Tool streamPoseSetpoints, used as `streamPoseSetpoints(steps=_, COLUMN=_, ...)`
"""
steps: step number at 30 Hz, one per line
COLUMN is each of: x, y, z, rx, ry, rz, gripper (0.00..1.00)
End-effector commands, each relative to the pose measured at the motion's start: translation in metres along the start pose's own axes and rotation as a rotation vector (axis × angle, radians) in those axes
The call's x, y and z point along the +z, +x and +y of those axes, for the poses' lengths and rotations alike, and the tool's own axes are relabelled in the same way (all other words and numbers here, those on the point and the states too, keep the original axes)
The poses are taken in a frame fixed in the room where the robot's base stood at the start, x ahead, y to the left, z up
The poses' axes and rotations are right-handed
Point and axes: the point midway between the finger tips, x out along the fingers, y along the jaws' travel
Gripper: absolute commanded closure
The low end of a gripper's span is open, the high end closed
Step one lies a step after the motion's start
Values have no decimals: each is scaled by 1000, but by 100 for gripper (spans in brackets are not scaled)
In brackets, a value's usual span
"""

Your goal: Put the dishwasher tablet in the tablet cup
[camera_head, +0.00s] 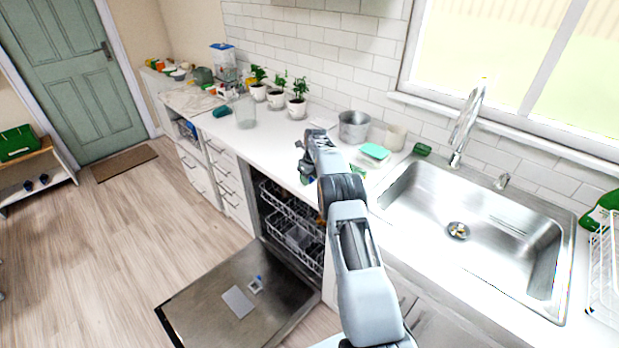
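My arm reaches over the counter edge, and my gripper (303,166) is at its far end, above the counter beside the open dishwasher. The fingers are small and partly hidden by my arm, so their opening cannot be told. Small blue and green bits show by the gripper, too small to identify. The dishwasher door (195,303) is folded down flat. On its inner face are a grey rectangular panel (238,302) and a small white fitting with blue on it (256,285), possibly the tablet cup. I cannot make out the dishwasher tablet for certain.
Dish racks (292,222) sit inside the dishwasher. A metal pot (354,126), a cream cup (395,137) and a teal-topped box (375,152) stand behind my gripper. The sink (490,225) is to the right. Potted plants (297,106) line the wall; open floor lies left.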

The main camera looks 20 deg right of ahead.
Motion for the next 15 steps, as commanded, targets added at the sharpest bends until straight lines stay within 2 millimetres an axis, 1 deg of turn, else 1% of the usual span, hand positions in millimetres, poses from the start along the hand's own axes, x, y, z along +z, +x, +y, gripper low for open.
streamPoseSetpoints(steps=7, x=0, y=1, z=0, rx=0, ry=0, rz=-1, gripper=48)
streamPoseSetpoints(steps=11, x=0, y=-14, z=-1, rx=-2, ry=0, rz=-3, gripper=48)
streamPoseSetpoints(steps=14, x=0, y=-31, z=-1, rx=-3, ry=1, rz=-4, gripper=48)
streamPoseSetpoints(steps=15, x=-1, y=-40, z=-1, rx=-3, ry=1, rz=-4, gripper=48)
